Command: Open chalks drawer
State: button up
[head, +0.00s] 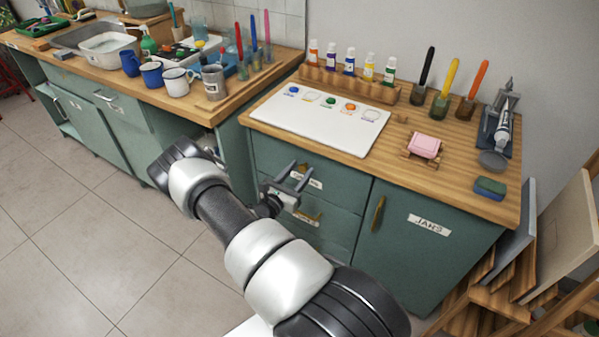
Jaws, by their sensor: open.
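The green cabinet has a column of drawers on its left side, below the wooden top. The top drawer (345,188) has a white label and a brass handle, both partly hidden by my gripper. A lower drawer (338,233) has a brass handle and a white label. I cannot read either label clearly, so I cannot tell which drawer is the chalks drawer. Both drawers look shut. My gripper (302,167) is open and empty, with its two fingers apart in front of the top drawer's face. I cannot tell whether it touches the handle.
A door labelled JARS (428,224) is right of the drawers. The worktop above holds a white palette board (320,135), paint bottles, brushes in jars and a pink block (425,146). Leaning boards (560,225) stand at right. The tiled floor at left is clear.

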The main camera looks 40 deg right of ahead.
jog(key=shift+d, duration=0.1)
grip_shut()
jog(key=v, duration=2.9)
jog(key=shift+f+b, duration=0.2)
jog(key=shift+b, duration=0.15)
jog(key=shift+s, duration=0.1)
grip_release()
